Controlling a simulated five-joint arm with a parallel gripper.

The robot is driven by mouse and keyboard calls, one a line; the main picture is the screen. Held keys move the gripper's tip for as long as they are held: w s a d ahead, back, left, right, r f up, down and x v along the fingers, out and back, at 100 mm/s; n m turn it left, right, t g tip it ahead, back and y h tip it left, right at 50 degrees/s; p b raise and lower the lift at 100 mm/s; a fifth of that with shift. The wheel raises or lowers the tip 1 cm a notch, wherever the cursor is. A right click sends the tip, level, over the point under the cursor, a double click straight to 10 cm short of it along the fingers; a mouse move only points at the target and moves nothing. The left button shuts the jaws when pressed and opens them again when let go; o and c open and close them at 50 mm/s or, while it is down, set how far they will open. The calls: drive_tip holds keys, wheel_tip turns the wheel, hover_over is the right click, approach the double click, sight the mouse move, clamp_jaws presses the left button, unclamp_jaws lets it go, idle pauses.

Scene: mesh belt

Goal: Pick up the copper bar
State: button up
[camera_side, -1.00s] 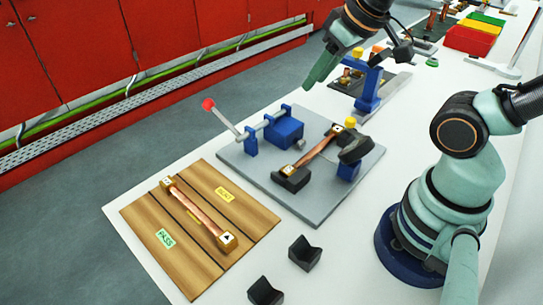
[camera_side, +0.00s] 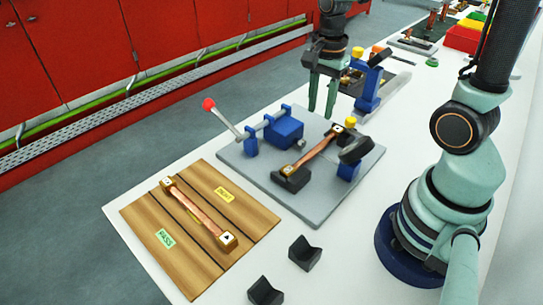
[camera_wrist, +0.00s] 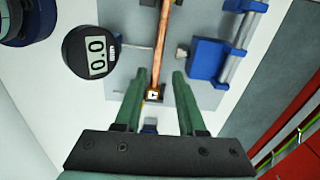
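A copper bar (camera_side: 318,150) with brass-coloured ends rests across dark V-blocks on a grey fixture plate (camera_side: 252,170). A second copper bar (camera_side: 196,208) lies on the wooden board (camera_side: 150,222) at the left. My gripper (camera_side: 321,112) points down behind the far end of the fixture, with its two green fingers apart and nothing seen between them in the side view. In the wrist view, my gripper (camera_wrist: 158,82) is open, and the fixture's copper bar (camera_wrist: 163,45) runs away from it. The bar's marked end appears between the fingers; its height below them is unclear.
A blue clamp (camera_side: 284,132) with a red-knobbed lever stands on the plate's left side. A dial gauge (camera_wrist: 92,52) reading 0.0 sits beside the bar. A blue stand (camera_side: 369,88) is behind the plate. Two loose dark V-blocks (camera_side: 304,252) lie in front.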

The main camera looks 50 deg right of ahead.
sight(315, 149)
drive_tip(key=shift+m, duration=0.3)
drive_tip(key=shift+f, duration=6.3)
clamp_jaws()
drive_tip(key=shift+r, duration=0.1)
